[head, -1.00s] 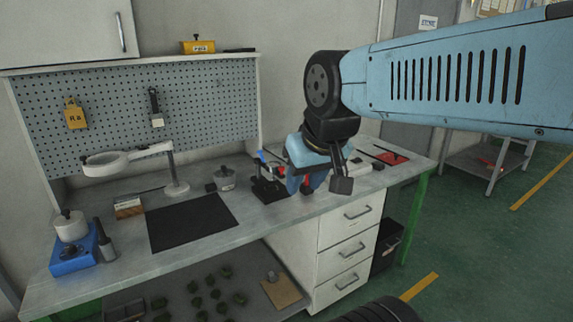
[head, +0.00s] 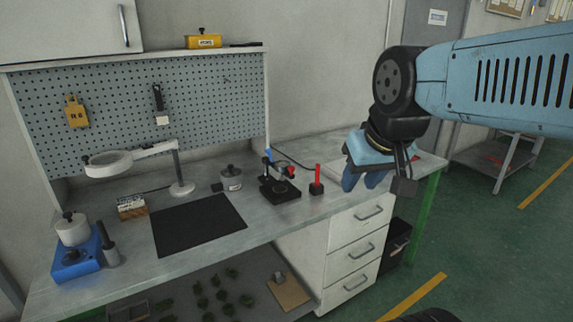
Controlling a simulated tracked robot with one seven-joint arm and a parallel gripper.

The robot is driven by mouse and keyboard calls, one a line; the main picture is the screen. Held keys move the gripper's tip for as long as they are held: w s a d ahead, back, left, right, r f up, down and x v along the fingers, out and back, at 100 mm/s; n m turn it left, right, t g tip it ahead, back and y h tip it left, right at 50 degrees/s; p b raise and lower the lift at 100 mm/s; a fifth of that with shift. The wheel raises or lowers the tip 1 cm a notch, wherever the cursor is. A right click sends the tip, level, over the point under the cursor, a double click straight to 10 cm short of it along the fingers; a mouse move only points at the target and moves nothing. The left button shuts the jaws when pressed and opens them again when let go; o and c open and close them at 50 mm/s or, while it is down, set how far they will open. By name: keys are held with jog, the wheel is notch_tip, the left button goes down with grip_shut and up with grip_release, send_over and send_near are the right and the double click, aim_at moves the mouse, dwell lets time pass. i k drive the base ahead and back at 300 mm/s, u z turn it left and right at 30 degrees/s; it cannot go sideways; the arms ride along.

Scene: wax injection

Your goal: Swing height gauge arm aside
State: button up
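The height gauge (head: 280,190) stands on the workbench right of the black mat. It has a dark square base, a thin upright post with a blue top, and a small arm with a dark and red part reaching right over the base. My gripper (head: 364,181) is to the right of the gauge, above the right part of the bench, well apart from it. Its blue fingers point down and nothing shows held in them. The gap between the fingertips is too unclear to tell open from shut.
A red post on a dark block (head: 316,182) stands just right of the gauge. A grey lidded pot (head: 231,178) and the magnifier lamp (head: 182,188) stand to its left. The black mat (head: 198,224) is bare. A blue heater with a pot (head: 76,256) sits at far left.

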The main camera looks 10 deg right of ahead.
aim_at(288, 171)
jog(key=z, duration=0.05)
jog(key=i, duration=1)
jog(key=u, duration=0.05)
